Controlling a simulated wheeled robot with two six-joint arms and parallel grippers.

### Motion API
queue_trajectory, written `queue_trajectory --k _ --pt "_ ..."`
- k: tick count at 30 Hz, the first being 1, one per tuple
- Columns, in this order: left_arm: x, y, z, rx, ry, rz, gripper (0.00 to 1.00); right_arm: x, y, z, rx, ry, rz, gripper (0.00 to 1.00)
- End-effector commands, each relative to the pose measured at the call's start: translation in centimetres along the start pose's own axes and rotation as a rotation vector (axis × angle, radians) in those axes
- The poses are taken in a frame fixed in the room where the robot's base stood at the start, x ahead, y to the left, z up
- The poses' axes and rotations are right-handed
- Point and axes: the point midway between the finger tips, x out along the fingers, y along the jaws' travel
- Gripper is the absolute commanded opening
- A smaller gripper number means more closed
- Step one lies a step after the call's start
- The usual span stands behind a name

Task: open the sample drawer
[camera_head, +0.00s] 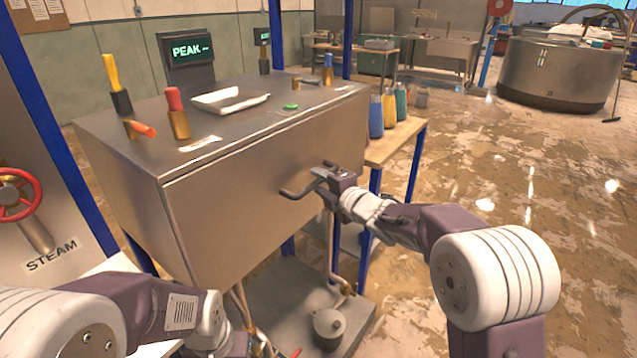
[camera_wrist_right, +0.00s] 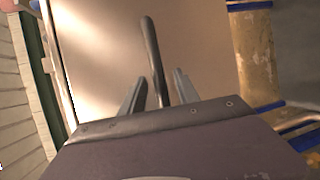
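The sample drawer's plain metal front (camera_head: 235,200) is on the near side of the steel chamber, and I see no open gap around it. A dark bar handle (camera_head: 293,193) sticks out from this front. My right gripper (camera_head: 325,173) is at the handle in the head view. In the right wrist view the handle (camera_wrist_right: 152,55) runs between the two fingers of my right gripper (camera_wrist_right: 160,92). The fingers stand apart, with a gap showing on each side of the bar. My left arm is at the lower left, and its fingertips are out of view.
On the chamber top are a white tray (camera_head: 230,98), a green button (camera_head: 291,106) and several coloured-handled knobs. A PEAK display (camera_head: 191,50) stands behind. A wooden side table (camera_head: 398,140) with bottles is at the right. A red valve wheel (camera_head: 17,195) is at the left. Floor at the right is open.

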Motion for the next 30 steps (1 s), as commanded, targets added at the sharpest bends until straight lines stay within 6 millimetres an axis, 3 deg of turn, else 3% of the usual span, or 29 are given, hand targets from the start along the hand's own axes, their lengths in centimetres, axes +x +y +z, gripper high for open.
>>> queue_trajectory --k 4,11,15,16,30 --pt "-0.05 0.00 0.00 0.000 0.000 0.000 0.36 1.17 -0.01 0.01 0.001 -0.001 0.000 0.38" --pt "-0.04 0.00 0.00 0.000 0.000 0.000 0.36 1.28 -0.03 0.02 0.001 -0.001 -0.001 0.38" --pt "-0.04 0.00 0.00 0.000 0.000 0.000 0.36 1.26 -0.03 0.02 0.001 -0.001 -0.001 0.02" --pt "-0.04 0.00 0.00 0.000 0.000 0.000 0.36 1.26 -0.03 0.02 0.001 -0.001 -0.001 0.00" --pt "-0.04 0.00 0.00 0.000 0.000 0.000 0.36 1.24 -0.05 0.02 0.001 -0.001 -0.001 0.00"
